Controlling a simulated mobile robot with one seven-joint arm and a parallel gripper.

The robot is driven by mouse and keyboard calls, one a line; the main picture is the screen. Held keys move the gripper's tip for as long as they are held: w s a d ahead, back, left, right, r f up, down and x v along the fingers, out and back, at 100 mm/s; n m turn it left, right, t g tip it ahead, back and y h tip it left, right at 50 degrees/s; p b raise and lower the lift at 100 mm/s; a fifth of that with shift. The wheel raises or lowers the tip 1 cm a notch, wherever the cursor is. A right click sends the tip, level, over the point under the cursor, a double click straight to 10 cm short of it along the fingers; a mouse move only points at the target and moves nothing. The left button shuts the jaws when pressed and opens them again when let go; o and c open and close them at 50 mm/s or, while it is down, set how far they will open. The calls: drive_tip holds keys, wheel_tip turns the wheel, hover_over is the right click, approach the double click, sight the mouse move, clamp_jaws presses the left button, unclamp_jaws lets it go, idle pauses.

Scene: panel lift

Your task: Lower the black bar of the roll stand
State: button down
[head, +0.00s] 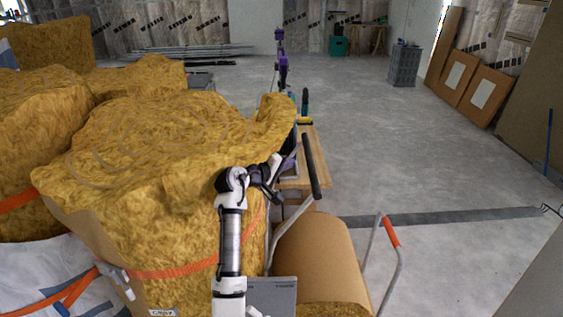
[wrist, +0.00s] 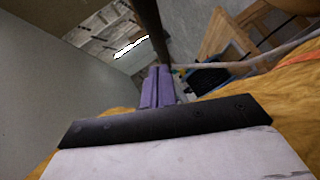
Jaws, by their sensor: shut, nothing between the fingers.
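The black bar (head: 310,166) is a dark grip on the raised end of a bent grey tube of the roll stand (head: 291,232). It slants up, above a large brown roll (head: 318,250). My gripper (head: 290,163) has purple fingers and is just left of the bar, partly hidden by my wrist. In the wrist view the purple fingers (wrist: 158,88) are together and empty. A dark bar (wrist: 150,28) runs up the picture just past the fingertips. I cannot tell whether the fingers touch it.
Big yellow insulation rolls (head: 165,135) crowd my left side, close to the arm. An orange-gripped tube handle (head: 391,232) stands right of the brown roll. A wooden bench (head: 312,150) is behind the bar. The concrete floor (head: 400,150) to the right is open.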

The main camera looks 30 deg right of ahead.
drive_tip(key=p+x, duration=0.1)
drive_tip(key=x, duration=0.5)
drive_tip(key=shift+d, duration=0.1)
